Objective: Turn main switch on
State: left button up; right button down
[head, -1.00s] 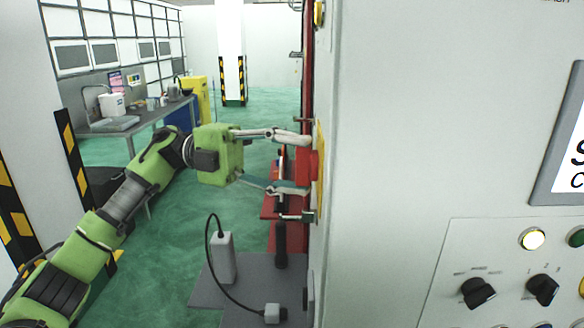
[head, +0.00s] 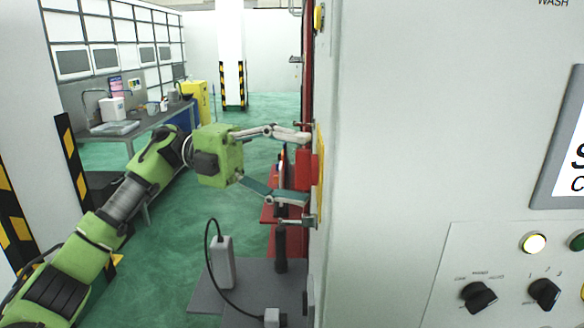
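The main switch is a red handle (head: 305,170) on a yellow plate (head: 319,172), on the side face of the large light-grey cabinet (head: 390,140). My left gripper (head: 305,168) comes in from the left at the switch. Its fingers are spread open, one above and one below the red handle, and they look apart from it. The far side of the switch is hidden. My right gripper is not in the head view.
The cabinet front has black rotary knobs (head: 478,296) and a lit white button (head: 533,243). A grey device with a cable (head: 222,262) stands on a grey plate below my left gripper. A workbench (head: 130,132) stands at the back left. Green floor lies open behind.

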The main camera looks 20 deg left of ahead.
pick_arm(q)
jog(key=w+a, duration=0.1)
jog(key=a, duration=1.1)
jog(key=shift+w, duration=0.15)
